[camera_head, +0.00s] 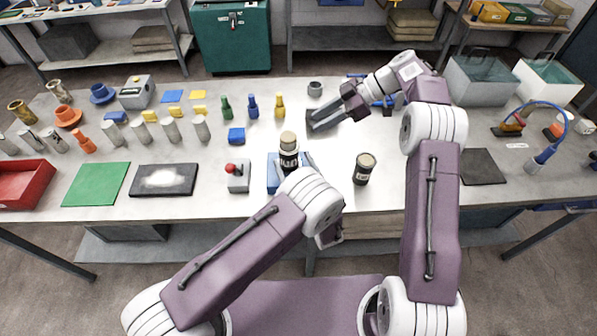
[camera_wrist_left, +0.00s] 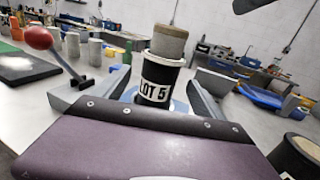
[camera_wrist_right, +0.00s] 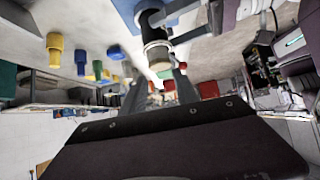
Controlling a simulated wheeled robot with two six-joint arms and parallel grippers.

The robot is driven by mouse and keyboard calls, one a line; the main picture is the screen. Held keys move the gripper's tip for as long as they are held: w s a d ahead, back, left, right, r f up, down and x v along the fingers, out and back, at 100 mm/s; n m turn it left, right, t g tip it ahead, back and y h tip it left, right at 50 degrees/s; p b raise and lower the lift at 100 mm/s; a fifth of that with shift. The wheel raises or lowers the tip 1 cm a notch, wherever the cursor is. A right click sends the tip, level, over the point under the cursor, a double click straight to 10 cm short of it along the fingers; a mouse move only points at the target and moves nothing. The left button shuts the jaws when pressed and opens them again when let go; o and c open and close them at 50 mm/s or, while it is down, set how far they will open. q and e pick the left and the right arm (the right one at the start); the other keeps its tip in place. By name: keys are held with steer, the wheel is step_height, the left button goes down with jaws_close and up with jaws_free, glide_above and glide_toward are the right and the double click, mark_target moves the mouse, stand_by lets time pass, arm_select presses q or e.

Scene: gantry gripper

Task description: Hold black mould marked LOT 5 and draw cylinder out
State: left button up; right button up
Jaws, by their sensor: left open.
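The black mould marked LOT 5 (camera_wrist_left: 155,82) stands upright on a blue fixture (camera_head: 272,178). A tan cylinder (camera_head: 288,139) sticks up out of its top; it also shows in the left wrist view (camera_wrist_left: 169,42). My left gripper (camera_wrist_left: 148,98) is open, with one finger on each side of the mould and gaps visible; in the head view my wrist partly hides it. My right gripper (camera_head: 314,119) is open and empty, behind and to the right of the cylinder. The right wrist view shows the mould (camera_wrist_right: 153,32) upside down beyond the parted fingers (camera_wrist_right: 158,86).
A second black mould (camera_head: 364,168) stands to the right. A grey box with a red-knobbed lever (camera_head: 238,176) stands close to the left of the fixture. The table front between the second mould and my right arm is clear.

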mark_target(291, 158)
arm_select(q)
steer(key=x, duration=0.4)
steer(key=shift+w+a+f, duration=0.1)
steer(key=shift+w, duration=0.3)
